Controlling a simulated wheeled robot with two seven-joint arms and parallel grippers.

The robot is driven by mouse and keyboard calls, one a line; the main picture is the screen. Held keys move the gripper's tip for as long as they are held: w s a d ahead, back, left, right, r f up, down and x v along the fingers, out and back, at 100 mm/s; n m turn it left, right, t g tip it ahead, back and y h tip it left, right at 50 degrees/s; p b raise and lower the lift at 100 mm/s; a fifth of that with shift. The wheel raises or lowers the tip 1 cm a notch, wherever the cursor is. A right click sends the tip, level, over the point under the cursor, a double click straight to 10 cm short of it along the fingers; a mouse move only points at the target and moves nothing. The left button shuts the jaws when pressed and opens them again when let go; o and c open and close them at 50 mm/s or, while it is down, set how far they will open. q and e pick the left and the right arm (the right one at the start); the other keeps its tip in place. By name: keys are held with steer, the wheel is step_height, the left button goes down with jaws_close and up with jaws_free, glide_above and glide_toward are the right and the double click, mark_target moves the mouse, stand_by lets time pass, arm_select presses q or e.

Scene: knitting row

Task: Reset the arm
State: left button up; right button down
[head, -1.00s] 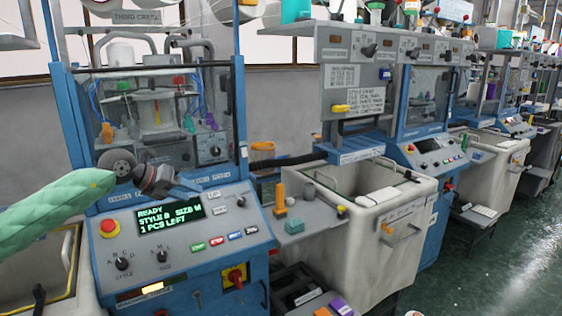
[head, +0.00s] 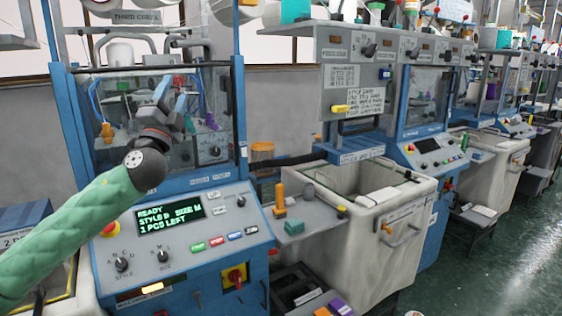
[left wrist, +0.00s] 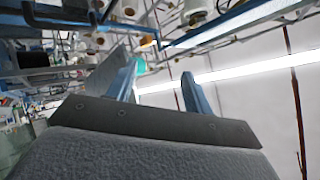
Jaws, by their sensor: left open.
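My left arm, in a green padded sleeve, comes in from the left in the head view. My left gripper (head: 171,98) is raised in front of the clear window of the blue knitting machine (head: 238,110), its fingers pointing up. In the left wrist view the two blue fingers (left wrist: 158,88) stand apart with nothing between them, against the ceiling and overhead racks. The gripper is open and empty. The arm hides part of the window and of the control panel's left edge. My right gripper is not in view.
The control panel (head: 218,228) has a lit display (head: 170,218), knobs and coloured buttons. A grey side shelf (head: 300,232) holds small items. A large pale bin (head: 352,235) stands to the right. More machines line the back, and green floor (head: 500,270) is clear at right.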

arm_select(q)
steer(key=s+d+f+n+g+y, duration=0.1)
steer(key=s+f+n+g+y, duration=0.25)
steer(key=f, duration=0.85)
steer(key=s+d+f+n+g+y, duration=0.1)
steer(key=s+f+n+g, duration=0.35)
steer(key=f, duration=0.85)
steer(key=s+f+n+g+y, duration=0.1)
steer(key=f+n+g+y, duration=0.35)
steer(key=f, duration=0.75)
steer(key=s+d+f+n+g+h, duration=0.1)
steer(key=s+d+f+g+h, duration=0.1)
steer(key=s+f, duration=1)
steer(key=s+d+f+n+g+h, duration=0.1)
steer(key=s+f+g, duration=0.4)
steer(key=s+f, duration=0.6)
steer(key=s+d+f+n+g+h, duration=0.1)
steer(key=s+d+f+g+h, duration=0.2)
steer(key=s+f, duration=0.9)
steer(key=s+d+g, duration=0.1)
steer(key=s+d, duration=0.1)
steer(key=s, duration=0.1)
steer(key=shift+s+d+f+n, duration=0.15)
steer(key=shift+s+f+n, duration=0.2)
steer(key=shift+s, duration=0.05)
steer(key=shift+g, duration=0.25)
